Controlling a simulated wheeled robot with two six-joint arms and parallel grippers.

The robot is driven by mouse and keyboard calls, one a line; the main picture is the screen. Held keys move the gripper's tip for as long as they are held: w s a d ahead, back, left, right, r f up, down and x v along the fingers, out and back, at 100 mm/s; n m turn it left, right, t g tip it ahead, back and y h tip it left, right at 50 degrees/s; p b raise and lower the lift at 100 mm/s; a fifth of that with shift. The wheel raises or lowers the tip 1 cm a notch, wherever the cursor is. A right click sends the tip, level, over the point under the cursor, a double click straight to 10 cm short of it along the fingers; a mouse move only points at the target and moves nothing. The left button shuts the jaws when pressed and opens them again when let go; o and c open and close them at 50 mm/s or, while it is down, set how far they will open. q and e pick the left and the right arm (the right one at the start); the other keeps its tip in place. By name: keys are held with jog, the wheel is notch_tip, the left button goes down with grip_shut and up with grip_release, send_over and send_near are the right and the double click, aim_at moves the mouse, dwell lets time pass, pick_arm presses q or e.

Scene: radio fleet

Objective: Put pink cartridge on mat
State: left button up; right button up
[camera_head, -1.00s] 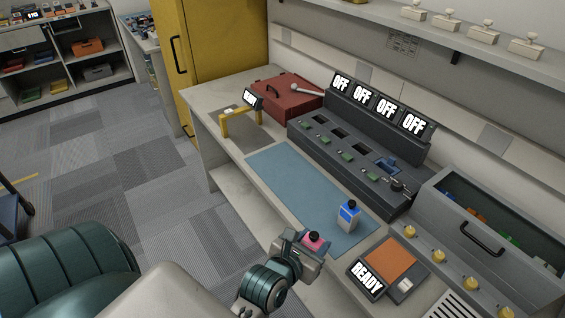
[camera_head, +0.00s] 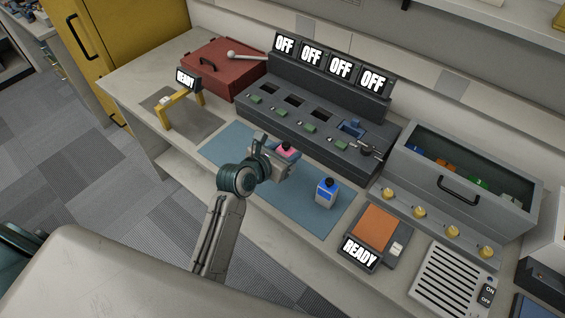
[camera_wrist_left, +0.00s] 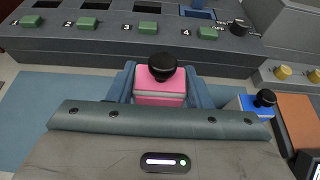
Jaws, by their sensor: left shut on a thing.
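The pink cartridge (camera_head: 287,150) has a black knob on top. My left gripper (camera_head: 275,160) is shut on it and holds it upright over the blue mat (camera_head: 229,149). In the left wrist view the pink cartridge (camera_wrist_left: 160,88) sits between the two fingers, and its lower part is hidden by my gripper. I cannot tell whether its base touches the mat. A blue cartridge (camera_head: 326,192) with a black knob stands on the mat to the right. My right gripper is not in view.
A dark console (camera_head: 313,122) with slots and several OFF screens stands behind the mat. An orange pad with a READY screen (camera_head: 360,254) is at the right. A grey drawer bin (camera_head: 465,185) is farther right. The mat's left part is clear.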

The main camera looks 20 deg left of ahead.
pick_arm(q)
jog(key=shift+f, duration=2.5)
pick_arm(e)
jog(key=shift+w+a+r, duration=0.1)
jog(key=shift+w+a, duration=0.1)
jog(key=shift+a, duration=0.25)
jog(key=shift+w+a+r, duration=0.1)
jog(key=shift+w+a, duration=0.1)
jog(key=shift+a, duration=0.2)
pick_arm(q)
jog(key=shift+f, duration=0.1)
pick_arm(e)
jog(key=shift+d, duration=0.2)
pick_arm(q)
jog(key=o, duration=1)
jog(key=shift+o, duration=0.2)
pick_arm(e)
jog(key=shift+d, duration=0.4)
